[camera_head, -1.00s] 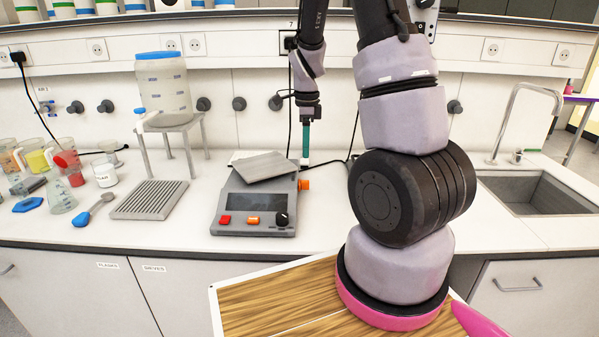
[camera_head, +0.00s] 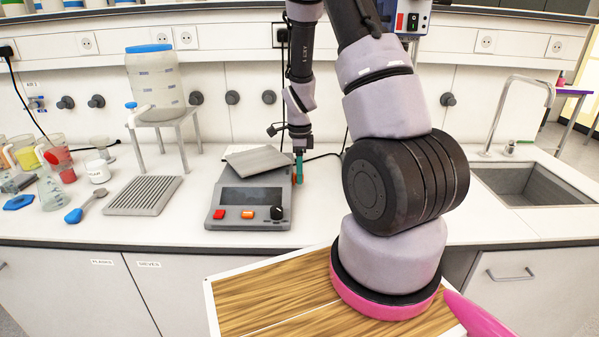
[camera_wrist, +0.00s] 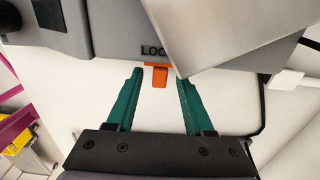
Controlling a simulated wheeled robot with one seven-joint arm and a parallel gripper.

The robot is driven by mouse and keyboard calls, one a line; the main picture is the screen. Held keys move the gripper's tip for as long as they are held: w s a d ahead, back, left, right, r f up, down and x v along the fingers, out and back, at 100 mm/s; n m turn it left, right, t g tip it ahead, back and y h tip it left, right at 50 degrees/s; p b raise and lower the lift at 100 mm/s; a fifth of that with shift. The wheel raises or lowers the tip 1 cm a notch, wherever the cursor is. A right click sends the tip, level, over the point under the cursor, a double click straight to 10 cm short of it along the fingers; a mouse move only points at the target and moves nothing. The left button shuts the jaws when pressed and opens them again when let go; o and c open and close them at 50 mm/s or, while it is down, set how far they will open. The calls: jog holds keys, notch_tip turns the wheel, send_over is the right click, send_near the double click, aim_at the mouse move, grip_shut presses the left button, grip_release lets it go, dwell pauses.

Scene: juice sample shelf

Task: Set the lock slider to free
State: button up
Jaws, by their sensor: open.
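The balance (camera_head: 250,195) is a grey device with a metal pan, a dark display, a red button, an orange button and a black knob. It stands on the white counter. In the wrist view an orange lock slider (camera_wrist: 156,74) sticks out of the balance's side under lettering that starts "LOC". The pan hides the rest of the lettering. My gripper (camera_wrist: 156,84) has green fingers, open, one on each side of the slider with gaps between. In the head view my gripper (camera_head: 299,168) is beside the balance's right side; there the slider is mostly hidden.
A drying rack (camera_head: 143,196) lies left of the balance, with beakers and a white jar (camera_head: 97,170) further left. A large container (camera_head: 155,78) stands on a stand behind. A sink (camera_head: 530,183) is at the right. The counter right of the balance is largely clear.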

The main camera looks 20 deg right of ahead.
grip_shut()
dwell(1.4)
